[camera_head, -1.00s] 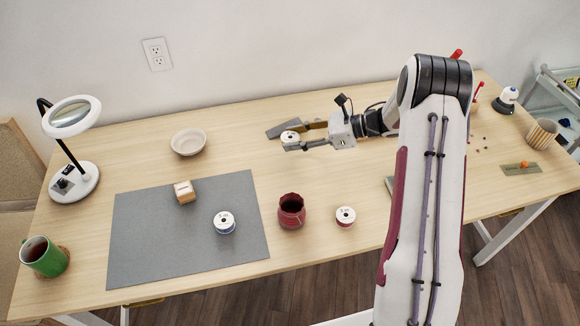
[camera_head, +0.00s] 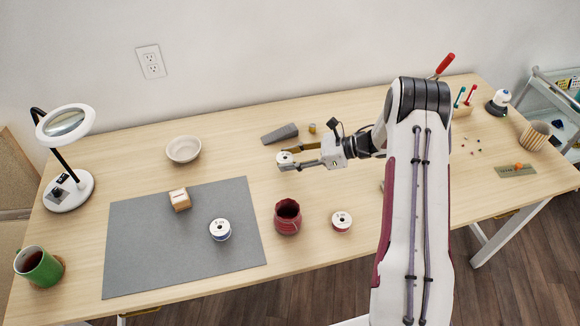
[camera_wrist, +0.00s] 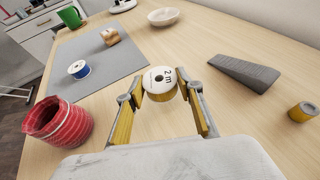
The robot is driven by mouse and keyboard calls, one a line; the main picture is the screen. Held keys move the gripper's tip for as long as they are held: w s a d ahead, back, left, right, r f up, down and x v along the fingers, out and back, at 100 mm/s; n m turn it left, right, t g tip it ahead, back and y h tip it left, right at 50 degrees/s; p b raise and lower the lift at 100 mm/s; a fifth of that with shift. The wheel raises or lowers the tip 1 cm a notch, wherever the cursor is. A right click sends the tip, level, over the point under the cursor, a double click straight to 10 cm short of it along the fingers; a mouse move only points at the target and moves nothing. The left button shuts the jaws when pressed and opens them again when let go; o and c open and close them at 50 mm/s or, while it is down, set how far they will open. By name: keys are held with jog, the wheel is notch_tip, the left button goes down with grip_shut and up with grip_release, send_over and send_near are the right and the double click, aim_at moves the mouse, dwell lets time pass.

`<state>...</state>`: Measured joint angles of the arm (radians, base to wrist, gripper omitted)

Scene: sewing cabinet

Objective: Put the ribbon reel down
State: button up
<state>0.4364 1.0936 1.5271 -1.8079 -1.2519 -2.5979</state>
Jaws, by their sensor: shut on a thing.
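A ribbon reel (camera_head: 285,157) with a white top and yellow ribbon is between the fingers of my gripper (camera_head: 290,159), in front of the grey wedge. In the wrist view the reel (camera_wrist: 160,78) shows "2 m" on its label, with a finger on each side. My gripper (camera_wrist: 158,92) is shut on it. I cannot tell whether the reel's underside touches the table or hangs a little above it. Bare table (camera_head: 330,185) lies around it.
A blue reel (camera_head: 220,230) and a wooden block (camera_head: 180,200) sit on the grey mat (camera_head: 140,255). A red pot (camera_head: 287,218) and a red reel (camera_head: 342,221) stand nearer the front. The grey wedge (camera_head: 280,133) and a small yellow spool (camera_head: 312,128) are behind.

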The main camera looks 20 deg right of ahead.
aim_at(290, 173)
dwell(0.3)
jog(key=shift+f, duration=1.9)
jog(key=shift+f, duration=0.15)
jog(key=o, duration=0.9)
jog(key=shift+o, duration=0.2)
jog(key=shift+d+r, duration=0.2)
jog(key=shift+r, duration=0.05)
jog(key=v, duration=1.1)
jog(key=shift+s+d+r, duration=0.15)
jog(key=shift+d+r, duration=0.05)
jog(key=shift+d, duration=0.05)
jog(key=shift+r, duration=0.1)
